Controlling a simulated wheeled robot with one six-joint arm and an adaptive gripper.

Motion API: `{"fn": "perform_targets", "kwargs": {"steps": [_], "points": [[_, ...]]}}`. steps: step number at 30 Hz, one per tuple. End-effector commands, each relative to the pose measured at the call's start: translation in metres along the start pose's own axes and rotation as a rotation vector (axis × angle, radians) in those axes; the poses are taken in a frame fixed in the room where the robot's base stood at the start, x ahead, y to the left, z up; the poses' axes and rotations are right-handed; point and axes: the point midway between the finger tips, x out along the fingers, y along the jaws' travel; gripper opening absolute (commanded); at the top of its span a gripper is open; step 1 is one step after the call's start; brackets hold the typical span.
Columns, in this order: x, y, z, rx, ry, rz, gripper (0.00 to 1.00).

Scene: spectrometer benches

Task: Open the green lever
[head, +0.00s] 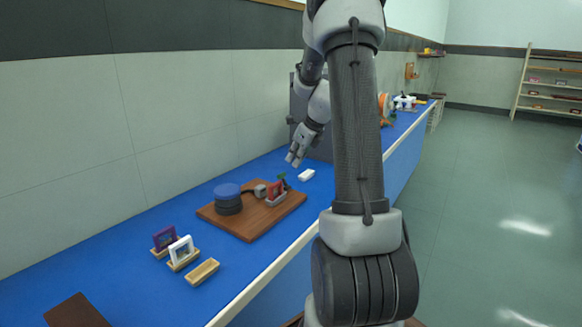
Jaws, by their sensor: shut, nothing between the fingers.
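A small green lever (282,176) stands up at the far right of a brown wooden board (244,232) on the blue bench. It is beside a small grey holder (276,200) with a red piece in it. My gripper (294,161) is above the bench, just beyond and above the green lever in the picture. It points down and left. It looks shut and empty. I cannot tell the exact gap between it and the lever, but they appear apart.
A round blue-topped black device (228,198) sits on the board. Framed cards in wooden stands (182,252) and an empty wooden stand (202,271) are nearer. A grey cabinet (320,147) stands behind my gripper. Open floor lies right.

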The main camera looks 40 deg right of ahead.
Motion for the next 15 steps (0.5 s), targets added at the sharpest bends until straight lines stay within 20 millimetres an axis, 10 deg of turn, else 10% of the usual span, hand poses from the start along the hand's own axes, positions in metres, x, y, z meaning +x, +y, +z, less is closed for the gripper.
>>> {"fn": "perform_targets", "kwargs": {"steps": [15], "points": [[-0.078,0.000,0.000,0.000,0.000,-0.001,0.00]]}}
